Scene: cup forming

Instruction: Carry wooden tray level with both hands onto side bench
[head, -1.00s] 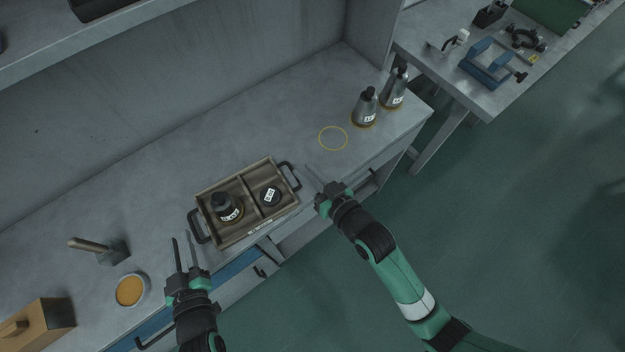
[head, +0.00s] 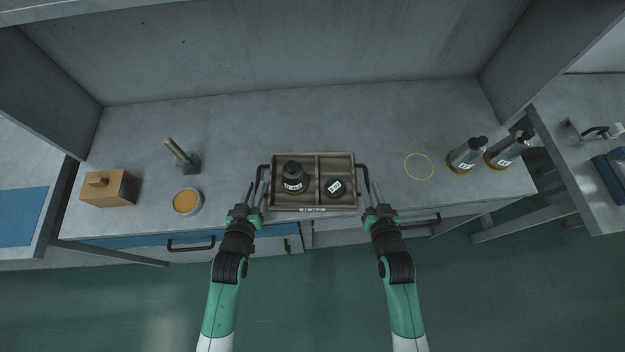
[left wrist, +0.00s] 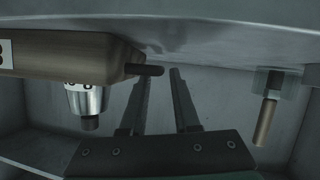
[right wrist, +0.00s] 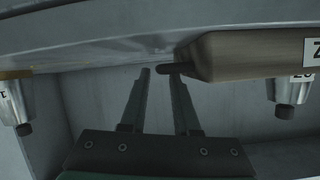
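The wooden tray (head: 311,209) lies flat on the counter near its front edge, with black handles at both ends. A labelled dark bottle (head: 292,178) stands in its left compartment and a black-topped labelled container (head: 335,187) is in its right compartment. My left gripper (head: 260,187) is open at the left handle (head: 262,171); in the left wrist view the handle's end (left wrist: 155,70) shows between the fingertips. My right gripper (head: 370,186) is open at the right handle (head: 362,168); in the right wrist view the handle's end (right wrist: 163,69) shows between the fingertips. Neither is closed on it.
On the counter (head: 230,125) stand a wooden box (head: 112,189), a scraper-like tool (head: 184,156) and an orange-filled bowl (head: 187,201). To the right are a yellow ring (head: 419,167) and two grey bottles (head: 466,156). Side benches show at right (head: 575,100) and left, with a blue mat (head: 20,215).

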